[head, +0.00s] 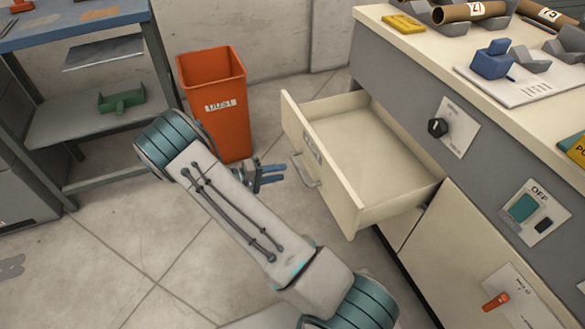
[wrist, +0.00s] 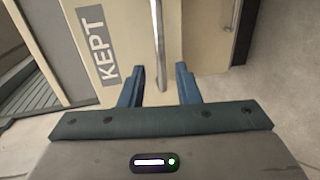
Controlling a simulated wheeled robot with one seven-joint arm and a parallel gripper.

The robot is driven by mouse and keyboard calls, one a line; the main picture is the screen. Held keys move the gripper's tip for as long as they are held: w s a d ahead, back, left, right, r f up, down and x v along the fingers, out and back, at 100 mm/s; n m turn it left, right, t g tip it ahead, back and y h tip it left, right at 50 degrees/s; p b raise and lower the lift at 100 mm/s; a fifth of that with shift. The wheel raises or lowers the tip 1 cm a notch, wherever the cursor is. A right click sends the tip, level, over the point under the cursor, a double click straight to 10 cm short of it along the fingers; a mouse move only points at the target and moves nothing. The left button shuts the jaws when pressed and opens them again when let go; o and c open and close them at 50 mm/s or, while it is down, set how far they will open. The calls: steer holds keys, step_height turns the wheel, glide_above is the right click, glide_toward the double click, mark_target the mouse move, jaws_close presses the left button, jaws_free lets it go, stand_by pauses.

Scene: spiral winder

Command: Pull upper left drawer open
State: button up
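The upper left drawer (head: 365,205) is cream coloured and stands pulled well out of the grey cabinet, with its empty inside showing. Its metal bar handle (head: 305,171) is on the front panel. In the wrist view, the blue fingers of my gripper (wrist: 160,80) are apart with nothing gripped. The handle (wrist: 158,45) shows ahead, lined up between the fingers. A label reading KEPT (wrist: 92,45) is on the drawer front.
An orange bin (head: 220,105) stands on the floor behind my gripper. A blue-topped shelf bench (head: 75,25) is at the left. The cabinet's counter (head: 410,45) carries rolls and holders. A knob (head: 438,127) sits right of the drawer. The floor at lower left is clear.

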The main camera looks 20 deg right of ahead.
steer(key=v, duration=0.6)
steer(key=shift+p, duration=0.35)
steer(key=s+r+t+y+p, duration=0.1)
steer(key=s+r+y+p, duration=0.4)
steer(key=r, duration=1.2)
steer(key=s+r+t+y+p, duration=0.1)
steer(key=s+r+y+p, duration=0.4)
steer(key=s+r+p, duration=0.6)
steer(key=s+d+r+y+p, duration=0.1)
steer(key=s+r+y+p, duration=0.4)
steer(key=r, duration=1.7)
steer(key=s+p, duration=0.3)
steer(key=p, duration=0.2)
steer(key=shift+s+r+t+y, duration=0.15)
steer(key=shift+r+t+y, duration=0.15)
steer(key=shift+r+t, duration=0.1)
